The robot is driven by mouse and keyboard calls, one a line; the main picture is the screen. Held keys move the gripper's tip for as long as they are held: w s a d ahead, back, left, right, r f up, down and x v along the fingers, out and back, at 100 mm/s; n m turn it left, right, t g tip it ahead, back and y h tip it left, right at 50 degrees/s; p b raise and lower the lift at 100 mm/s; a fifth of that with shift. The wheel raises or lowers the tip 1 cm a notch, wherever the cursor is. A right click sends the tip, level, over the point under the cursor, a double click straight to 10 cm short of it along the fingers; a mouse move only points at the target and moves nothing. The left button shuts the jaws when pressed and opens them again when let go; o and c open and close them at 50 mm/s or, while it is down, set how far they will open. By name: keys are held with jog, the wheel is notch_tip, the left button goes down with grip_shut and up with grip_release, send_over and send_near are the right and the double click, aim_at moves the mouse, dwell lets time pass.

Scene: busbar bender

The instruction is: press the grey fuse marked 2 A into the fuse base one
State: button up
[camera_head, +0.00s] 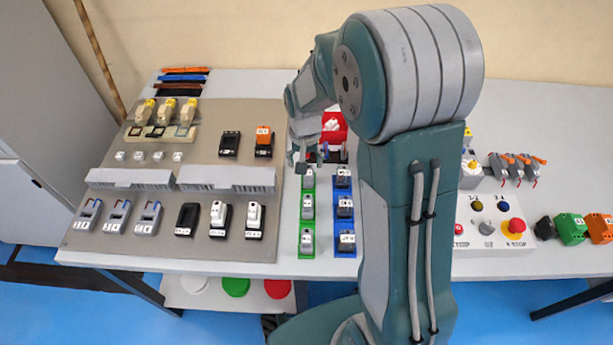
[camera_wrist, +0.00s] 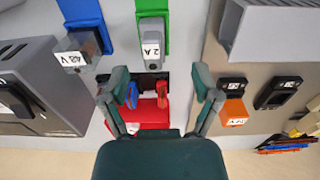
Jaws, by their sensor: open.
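The grey fuse marked 2 A (camera_wrist: 152,42) stands at the end of the green strip (camera_wrist: 176,8) in the wrist view. In the head view it appears as the farthest fuse (camera_head: 308,180) on the green strip, partly under my gripper. My gripper (camera_wrist: 161,82) is open and empty, its fingers spread to either side of the line of that fuse, without visible contact. Black fuse bases stand low on the grey-brown panel; the leftmost (camera_head: 187,220) looks empty and two to its right hold light fuses (camera_head: 218,212). I cannot read which is base one.
A blue strip (camera_head: 344,207) with several fuses lies right of the green strip. Grey ducts (camera_head: 226,177) cross the panel (camera_head: 150,245). My arm hides part of the table.

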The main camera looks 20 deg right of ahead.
aim_at(309, 170)
jog(key=shift+f, duration=0.45)
jog(key=f, duration=0.1)
jog(key=d+f, duration=0.1)
jog(key=f, duration=0.2)
jog(key=shift+w+d+f, duration=0.15)
jog(key=shift+d, duration=0.1)
jog(key=shift+a+f, duration=0.15)
jog(key=shift+f, duration=0.35)
jog(key=shift+a, duration=0.25)
jog(key=c, duration=0.9)
jog(key=shift+d, duration=0.2)
grip_shut()
